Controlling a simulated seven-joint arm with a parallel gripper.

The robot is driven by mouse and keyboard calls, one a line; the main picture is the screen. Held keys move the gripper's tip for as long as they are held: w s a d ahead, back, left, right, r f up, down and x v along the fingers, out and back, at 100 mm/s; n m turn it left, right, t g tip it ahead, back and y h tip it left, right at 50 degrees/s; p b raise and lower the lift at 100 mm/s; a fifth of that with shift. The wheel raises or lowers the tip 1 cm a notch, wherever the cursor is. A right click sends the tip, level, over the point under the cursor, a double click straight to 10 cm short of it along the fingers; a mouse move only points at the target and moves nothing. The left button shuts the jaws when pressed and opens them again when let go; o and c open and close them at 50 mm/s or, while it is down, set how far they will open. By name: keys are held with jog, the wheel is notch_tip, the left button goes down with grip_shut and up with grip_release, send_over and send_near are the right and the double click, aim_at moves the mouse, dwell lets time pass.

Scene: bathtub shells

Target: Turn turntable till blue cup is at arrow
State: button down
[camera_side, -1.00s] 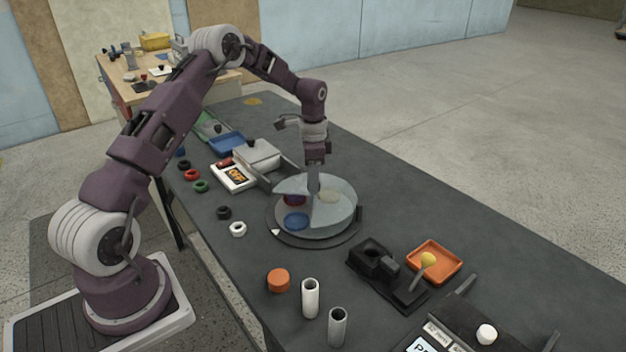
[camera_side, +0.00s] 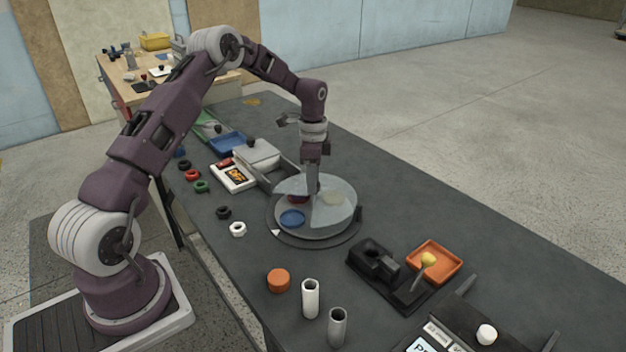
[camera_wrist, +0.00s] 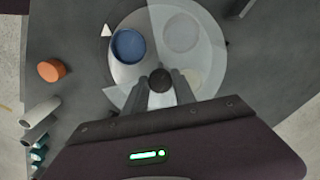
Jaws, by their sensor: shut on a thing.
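The round turntable (camera_side: 318,232) stands on the dark bench, with a clear dome or wedge-like cover over it. The blue cup (camera_side: 292,218) is at its front left, close to the small white arrow (camera_side: 275,232). In the wrist view the blue cup (camera_wrist: 128,46) lies just inward of the arrow (camera_wrist: 106,30), nearly in line with it. A dark red cup (camera_side: 298,198) and a cream cup (camera_side: 333,198) also show. My gripper (camera_wrist: 160,82) is shut on a dark round knob (camera_wrist: 160,86) near the turntable's middle. In the side view my fingers hide the knob.
A lidded grey box (camera_side: 257,155) and a white panel marked OFF (camera_side: 234,177) stand behind left. An orange puck (camera_side: 278,281), a white tube (camera_side: 310,298) and a black fixture (camera_side: 375,262) stand in front. An orange tray (camera_side: 434,262) is at right.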

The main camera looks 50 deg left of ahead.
jog(key=shift+w+r, duration=0.1)
jog(key=c, duration=1)
grip_release()
jog(key=shift+c, duration=0.2)
notch_tip(320, 180, up, 7)
jog(key=shift+f, duration=0.1)
